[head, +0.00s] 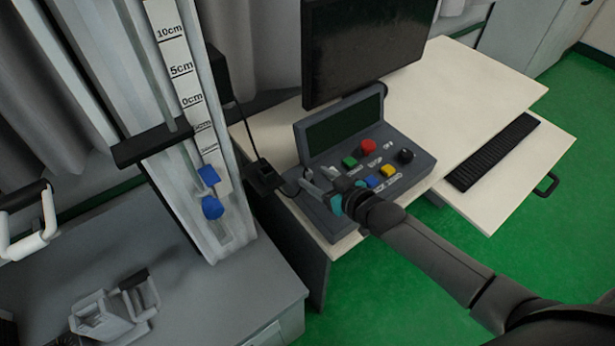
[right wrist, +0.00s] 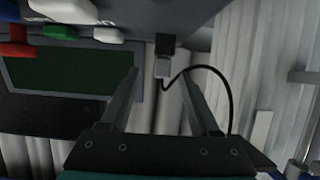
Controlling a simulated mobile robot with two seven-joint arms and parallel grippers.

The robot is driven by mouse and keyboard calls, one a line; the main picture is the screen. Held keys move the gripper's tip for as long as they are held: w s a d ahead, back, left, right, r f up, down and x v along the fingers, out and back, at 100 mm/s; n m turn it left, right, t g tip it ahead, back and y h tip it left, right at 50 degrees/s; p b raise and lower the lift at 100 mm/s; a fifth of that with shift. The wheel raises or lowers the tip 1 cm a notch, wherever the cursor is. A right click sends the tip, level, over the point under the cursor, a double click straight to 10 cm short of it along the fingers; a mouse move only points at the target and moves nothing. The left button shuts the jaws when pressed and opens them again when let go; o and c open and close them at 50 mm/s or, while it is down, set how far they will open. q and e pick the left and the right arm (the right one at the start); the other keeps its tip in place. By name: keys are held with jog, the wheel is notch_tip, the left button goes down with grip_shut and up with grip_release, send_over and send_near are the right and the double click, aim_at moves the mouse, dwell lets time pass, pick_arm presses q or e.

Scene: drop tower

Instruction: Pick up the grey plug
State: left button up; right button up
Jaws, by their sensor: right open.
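The grey plug (right wrist: 162,68) shows in the right wrist view at the upper middle, just below a black block, with a black cable curving away to the right. In the head view I cannot make the plug out clearly; a black box (head: 265,177) with cables sits at the left edge of the desk there. My right gripper (head: 316,178) is over the left part of the control console, its fingers pointing left toward the black box. In the right wrist view (right wrist: 160,78) its fingers are spread and empty, with the plug between their tips in the picture. My left gripper is not in view.
The console (head: 318,213) with coloured buttons lies under my right gripper. A monitor (head: 365,45) stands behind it and a keyboard (head: 492,152) lies to the right. The tall drop tower (head: 185,150) with its scale stands left of the desk. Open green floor (head: 440,250) is at the right.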

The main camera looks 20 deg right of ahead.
aim_at(309, 176)
jog(key=b+x, duration=0.1)
jog(key=x, duration=0.3)
jog(key=shift+s+a+f, duration=0.1)
jog(key=shift+a+f, duration=0.05)
jog(key=shift+f, duration=0.05)
grip_shut()
dwell(0.3)
